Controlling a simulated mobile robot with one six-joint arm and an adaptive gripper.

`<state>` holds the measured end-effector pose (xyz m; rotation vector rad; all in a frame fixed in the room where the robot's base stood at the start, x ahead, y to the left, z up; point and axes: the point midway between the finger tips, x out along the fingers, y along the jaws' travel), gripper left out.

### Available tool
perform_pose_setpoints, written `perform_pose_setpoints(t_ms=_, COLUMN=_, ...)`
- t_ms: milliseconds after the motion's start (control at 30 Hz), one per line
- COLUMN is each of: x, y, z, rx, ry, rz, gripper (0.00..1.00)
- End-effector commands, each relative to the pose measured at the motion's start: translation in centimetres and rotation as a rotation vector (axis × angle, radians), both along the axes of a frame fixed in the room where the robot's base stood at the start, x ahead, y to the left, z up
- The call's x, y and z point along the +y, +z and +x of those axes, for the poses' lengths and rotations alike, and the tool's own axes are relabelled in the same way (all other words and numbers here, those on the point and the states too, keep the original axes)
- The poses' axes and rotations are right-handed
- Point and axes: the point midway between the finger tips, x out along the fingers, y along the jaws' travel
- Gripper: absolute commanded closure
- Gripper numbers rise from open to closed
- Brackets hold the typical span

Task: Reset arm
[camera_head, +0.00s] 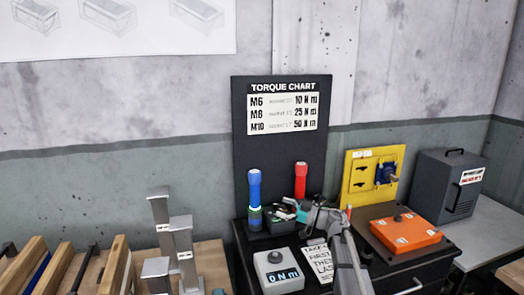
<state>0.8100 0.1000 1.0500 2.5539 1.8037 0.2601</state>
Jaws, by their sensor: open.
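My grey arm rises at the lower right of centre in the head view. My gripper (298,212) is at its upper end, in front of the torque chart board (283,150). It is open, and I see nothing held in it. It overlaps a small dark box (281,222) in the picture; whether they touch I cannot tell. A blue-handled tool (254,190) stands upright to the left of the gripper, and a red-handled tool (300,178) stands behind it.
A grey torque readout (280,272) and a paper note (317,262) are at the front of the dark cabinet. An orange box (405,234), a yellow panel (360,180) and a dark grey case (447,190) are to the right. Metal posts (182,252) and wooden racks (32,262) are at left.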

Motion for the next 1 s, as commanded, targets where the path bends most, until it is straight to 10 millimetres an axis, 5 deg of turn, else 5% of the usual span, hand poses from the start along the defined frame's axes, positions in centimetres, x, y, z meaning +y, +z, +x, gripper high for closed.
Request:
perform_pose_setpoints(t_ms=267, x=-1.5, y=2.8, z=2.0, rx=-0.075, ry=-0.275, rz=0.077, gripper=0.02)
perform_pose_setpoints(t_ms=533, x=-5.0, y=4.6, z=3.9, rx=-0.095, ry=-0.618, rz=0.126, gripper=0.02)
perform_pose_setpoints(t_ms=1000, x=-12.5, y=2.8, z=3.7, rx=0.078, ry=-1.154, rz=0.068, gripper=0.02)
